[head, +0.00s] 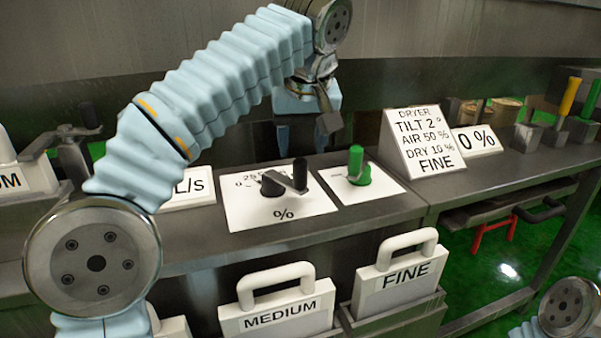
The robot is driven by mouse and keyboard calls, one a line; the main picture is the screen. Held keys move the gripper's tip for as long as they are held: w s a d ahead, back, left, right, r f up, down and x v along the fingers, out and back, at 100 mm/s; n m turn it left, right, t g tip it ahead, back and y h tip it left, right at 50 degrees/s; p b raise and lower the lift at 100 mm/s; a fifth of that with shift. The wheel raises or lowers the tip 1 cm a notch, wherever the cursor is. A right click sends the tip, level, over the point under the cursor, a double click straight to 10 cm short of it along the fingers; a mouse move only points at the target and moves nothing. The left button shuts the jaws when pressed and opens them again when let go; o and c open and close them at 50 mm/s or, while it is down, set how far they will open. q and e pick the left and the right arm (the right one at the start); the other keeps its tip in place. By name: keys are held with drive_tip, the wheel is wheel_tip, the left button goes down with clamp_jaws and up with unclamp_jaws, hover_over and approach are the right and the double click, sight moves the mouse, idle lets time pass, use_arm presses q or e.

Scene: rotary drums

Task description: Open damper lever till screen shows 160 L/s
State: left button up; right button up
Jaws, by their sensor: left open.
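A lever with a grey bar and upright black grip (300,174) sits on a white plate (246,212) marked with a scale and "%". I take it to be the damper lever; its bar points right from a dark pivot. A white screen (185,203) ending in "L/s" stands to its left; my left arm hides its number. My left gripper (318,106) is open and empty, above and slightly right of the lever, apart from it. My right gripper is out of view; only part of that arm shows at the lower right.
A green knob (357,168) stands on a white plate right of the lever. A "DRYER" sign (422,142) and a "0 %" screen (476,140) stand further right. Yellow and green levers are at the far right. "MEDIUM" (280,316) and "FINE" (402,274) handled plates stand below the bench front.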

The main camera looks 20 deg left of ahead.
sight(300, 160)
use_arm(q)
drive_tip(key=b+x, duration=0.1)
drive_tip(key=x, duration=0.6)
drive_tip(key=shift+f+b, duration=0.25)
drive_tip(key=shift+b, duration=0.05)
clamp_jaws()
